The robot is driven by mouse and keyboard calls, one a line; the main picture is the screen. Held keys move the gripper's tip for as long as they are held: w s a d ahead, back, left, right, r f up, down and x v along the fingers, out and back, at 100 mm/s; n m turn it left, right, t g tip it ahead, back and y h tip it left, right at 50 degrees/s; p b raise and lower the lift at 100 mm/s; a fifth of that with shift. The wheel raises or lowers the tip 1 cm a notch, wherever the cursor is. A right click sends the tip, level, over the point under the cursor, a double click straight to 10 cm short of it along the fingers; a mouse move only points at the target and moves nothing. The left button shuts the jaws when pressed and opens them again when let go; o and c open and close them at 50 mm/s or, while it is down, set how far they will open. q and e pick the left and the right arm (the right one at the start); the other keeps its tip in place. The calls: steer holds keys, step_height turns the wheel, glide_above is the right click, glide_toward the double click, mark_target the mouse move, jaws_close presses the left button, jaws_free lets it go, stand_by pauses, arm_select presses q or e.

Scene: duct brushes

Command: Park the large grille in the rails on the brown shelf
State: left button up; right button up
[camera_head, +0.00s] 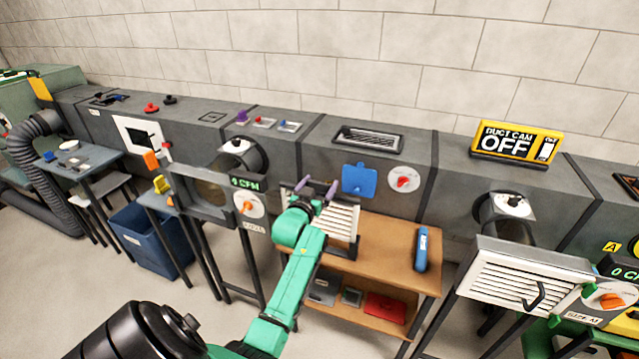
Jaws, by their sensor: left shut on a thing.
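A white louvred grille (339,222) stands roughly upright over the left part of the brown shelf (385,245). My left gripper (316,190), with purple fingers, is shut at the grille's upper left; my teal arm hides its left and lower parts. Dark thin posts show beside the grille's right edge, perhaps the rails, but I cannot tell whether the grille sits between them or touches the shelf. A second white louvred grille (515,278) with a black handle is at the duct opening on the right. My right gripper is not in view.
A blue cylinder (421,250) lies on the right of the shelf top. A red item (385,308) and grey items are on its lower level. The grey duct (300,150) runs behind it. A blue bin (150,238) stands left. The shelf top between the grille and cylinder is clear.

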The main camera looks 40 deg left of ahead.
arm_select(q)
step_height(320, 180, down, 6)
steer(key=b, duration=0.4)
stand_by(0.3)
steer(key=shift+f, duration=0.1)
steer(key=o, duration=1.4)
steer(key=shift+s, duration=0.15)
steer(key=b+v, duration=0.1)
steer(key=v, duration=1.3)
steer(key=shift+s, duration=0.2)
steer(key=shift+d, duration=0.1)
